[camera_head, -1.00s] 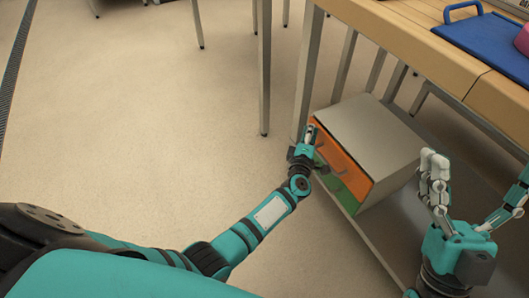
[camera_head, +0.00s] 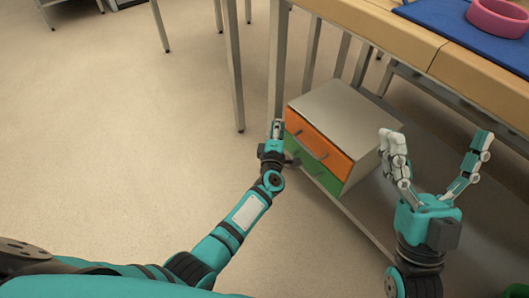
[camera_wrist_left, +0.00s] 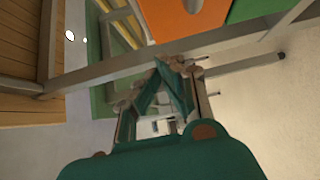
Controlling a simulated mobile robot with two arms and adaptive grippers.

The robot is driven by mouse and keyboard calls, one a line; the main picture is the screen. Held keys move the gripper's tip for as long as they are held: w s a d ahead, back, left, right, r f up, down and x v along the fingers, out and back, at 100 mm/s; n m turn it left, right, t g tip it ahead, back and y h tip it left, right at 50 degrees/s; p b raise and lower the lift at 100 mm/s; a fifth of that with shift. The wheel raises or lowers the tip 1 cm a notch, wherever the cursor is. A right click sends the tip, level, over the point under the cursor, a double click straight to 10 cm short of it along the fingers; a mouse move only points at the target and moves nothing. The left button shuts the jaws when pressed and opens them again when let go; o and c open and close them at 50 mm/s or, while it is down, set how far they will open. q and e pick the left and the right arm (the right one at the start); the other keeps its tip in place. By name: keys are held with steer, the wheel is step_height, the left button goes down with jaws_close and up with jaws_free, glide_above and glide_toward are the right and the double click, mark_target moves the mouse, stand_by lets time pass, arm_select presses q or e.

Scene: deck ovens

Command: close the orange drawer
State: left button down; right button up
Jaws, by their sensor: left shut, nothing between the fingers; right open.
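The small grey-topped cabinet (camera_head: 335,108) stands on the low shelf under the wooden table. Its orange drawer (camera_head: 332,152) is the upper one and looks flush or nearly flush with the cabinet front. The green drawer (camera_head: 326,178) is below it. My left gripper (camera_head: 277,128) is shut and empty beside the left end of the orange front; I cannot tell if it touches. In the left wrist view its fingertips (camera_wrist_left: 170,72) are together below the orange panel (camera_wrist_left: 180,18). My right gripper (camera_head: 438,148) is open and empty, right of the cabinet.
The wooden table (camera_head: 395,38) overhangs the cabinet and carries a blue tray (camera_head: 447,14) with a pink ring-shaped thing (camera_head: 497,17). A metal table leg (camera_head: 278,65) rises just behind the cabinet's left corner. The floor (camera_head: 120,130) to the left is clear.

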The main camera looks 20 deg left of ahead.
arm_select(q)
steer(key=s+d+p, duration=0.1)
steer(key=s+p, duration=0.1)
steer(key=s, duration=0.7)
steer(key=shift+s+d+p, duration=0.15)
steer(key=shift+s+p, duration=0.05)
steer(key=shift+p, duration=0.1)
arm_select(e)
steer(key=w+f+g+h, duration=0.3)
steer(key=w+f+g, duration=0.4)
steer(key=f, duration=0.3)
steer(key=shift+f+g, duration=0.15)
steer(key=shift+g, duration=0.25)
